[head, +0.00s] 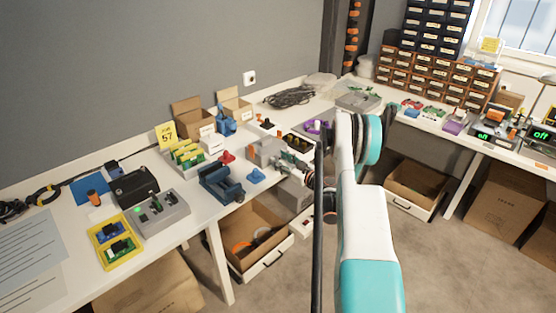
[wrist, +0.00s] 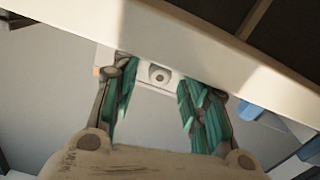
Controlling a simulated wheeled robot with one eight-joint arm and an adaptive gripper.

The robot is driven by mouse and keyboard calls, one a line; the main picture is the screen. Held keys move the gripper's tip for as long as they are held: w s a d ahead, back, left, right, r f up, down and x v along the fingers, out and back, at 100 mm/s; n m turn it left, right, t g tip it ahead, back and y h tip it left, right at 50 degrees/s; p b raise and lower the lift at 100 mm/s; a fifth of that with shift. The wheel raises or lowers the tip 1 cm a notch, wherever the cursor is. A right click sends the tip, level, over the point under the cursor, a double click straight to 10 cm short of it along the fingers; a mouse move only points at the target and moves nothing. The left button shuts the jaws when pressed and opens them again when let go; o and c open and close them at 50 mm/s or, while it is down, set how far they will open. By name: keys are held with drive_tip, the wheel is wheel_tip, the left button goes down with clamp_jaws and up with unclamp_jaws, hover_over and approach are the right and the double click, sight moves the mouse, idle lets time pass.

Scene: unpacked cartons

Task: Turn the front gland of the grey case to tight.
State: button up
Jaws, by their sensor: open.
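The grey case (head: 265,151) stands near the front edge of the bench in the head view, with a small orange part at its left. My gripper (head: 291,164) is in front of it and hides part of its front. In the wrist view a pale face of the case (wrist: 140,60) shows below the bench edge, with the round front gland (wrist: 160,73), a ring with a dark centre. My gripper (wrist: 158,88) is open, its green-padded fingers on either side of the gland. I see gaps between the pads and the gland. Its tightness cannot be told.
A blue vise (head: 222,184) and a small blue part (head: 256,176) lie left of the case. A red part (head: 227,157) is behind them. An open drawer (head: 262,258) is below the bench. Bench front edge (wrist: 230,50) runs close past the fingers.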

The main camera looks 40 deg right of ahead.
clamp_jaws()
drive_tip(key=shift+m, duration=1.6)
unclamp_jaws()
drive_tip(key=shift+s, duration=0.15)
drive_tip(key=s, duration=0.7)
drive_tip(key=shift+s+d, duration=0.15)
drive_tip(key=shift+d, duration=0.15)
